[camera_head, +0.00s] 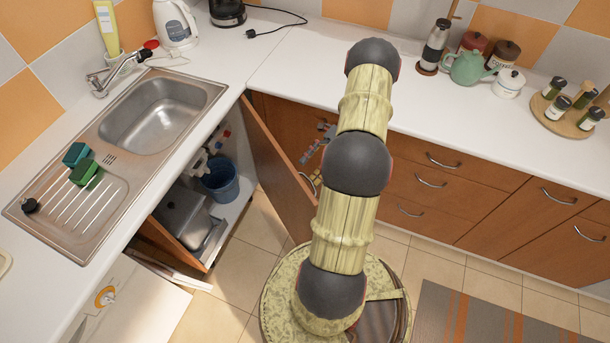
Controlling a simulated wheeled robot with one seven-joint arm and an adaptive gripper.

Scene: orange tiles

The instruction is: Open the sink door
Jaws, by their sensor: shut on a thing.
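The sink door (278,170) is a brown wooden panel under the counter. It stands swung well out from the sink cabinet (190,212), whose inside shows. My gripper (311,180) is small in view, beside the door's free end, on the side away from the cabinet opening and partly behind my arm. It is shut on the door handle, as far as I can tell; the handle itself is mostly hidden. The steel sink (155,115) is set in the white counter above.
A blue bucket (221,180) stands inside the cabinet. Drawers with metal handles (430,184) line the right side behind my arm. A white appliance (130,305) is at the lower left. Tiled floor (245,265) is clear before the opening. A striped rug (490,318) lies at right.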

